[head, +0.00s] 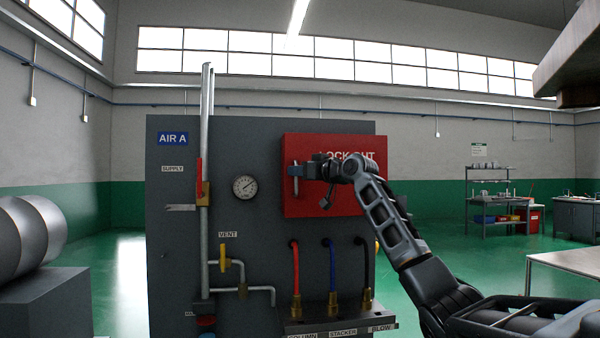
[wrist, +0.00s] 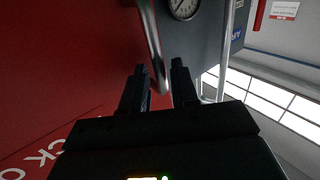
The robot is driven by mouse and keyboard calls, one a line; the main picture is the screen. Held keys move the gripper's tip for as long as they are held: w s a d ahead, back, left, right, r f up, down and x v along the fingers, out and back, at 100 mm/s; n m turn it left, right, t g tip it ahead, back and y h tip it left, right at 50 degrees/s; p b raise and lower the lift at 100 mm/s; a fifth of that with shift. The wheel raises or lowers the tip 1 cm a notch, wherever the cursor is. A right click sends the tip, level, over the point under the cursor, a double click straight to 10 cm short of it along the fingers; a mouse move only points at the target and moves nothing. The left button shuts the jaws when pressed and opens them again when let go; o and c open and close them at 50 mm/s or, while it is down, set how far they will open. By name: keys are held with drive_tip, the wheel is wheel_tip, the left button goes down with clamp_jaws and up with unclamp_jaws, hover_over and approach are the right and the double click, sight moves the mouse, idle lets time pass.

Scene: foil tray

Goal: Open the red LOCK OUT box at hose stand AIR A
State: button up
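The red LOCK OUT box (head: 335,205) is mounted on the upper right of the dark AIR A panel, and its front looks closed. Its upright metal handle (head: 295,182) is at the left side of the front. My gripper (head: 300,170) is at this handle, with my arm covering part of the box and its lettering. In the wrist view, the two dark fingers (wrist: 160,85) stand apart with the grey handle bar (wrist: 153,45) reaching between them. I see a gap beside the bar, so the fingers do not look clamped on it. The red front (wrist: 70,65) fills the left.
A gauge (head: 244,187) and a vertical supply pipe with a red lever (head: 199,178) are left of the box. Red, blue and black hoses (head: 331,270) hang below it. A yellow vent valve (head: 222,257) is lower left.

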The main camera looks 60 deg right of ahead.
clamp_jaws()
idle(0.4)
